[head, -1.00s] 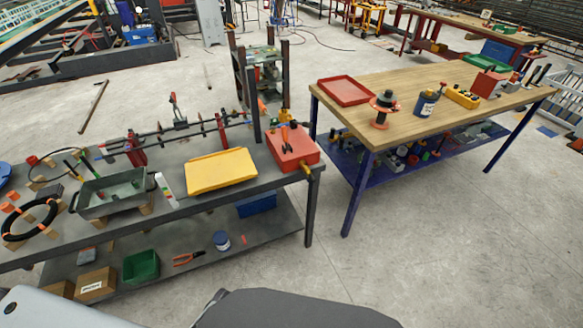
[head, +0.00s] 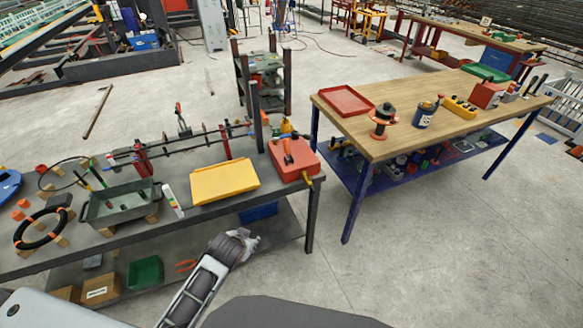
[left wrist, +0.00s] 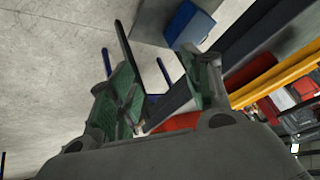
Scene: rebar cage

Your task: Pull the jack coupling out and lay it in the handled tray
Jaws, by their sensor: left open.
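The handled tray (head: 118,215) is a grey-green metal tray with a handle at its end, set on wooden blocks on the left part of the dark bench. A red box (head: 292,165) stands at the bench's right end, with an orange-handled part on top and a yellow-brown fitting (head: 308,180) at its front right corner. The fitting may be the jack coupling; I cannot tell for sure. My left gripper (head: 242,240) is in front of the bench, below and left of the red box, apart from it. In the left wrist view its green-padded fingers (left wrist: 155,88) are open and empty.
A yellow case (head: 223,182) lies between the tray and red box. A black ring (head: 38,230) lies at the bench's left. A blue-legged wooden table (head: 440,125) with a red tray (head: 345,101) stands right. The floor between bench and table is clear.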

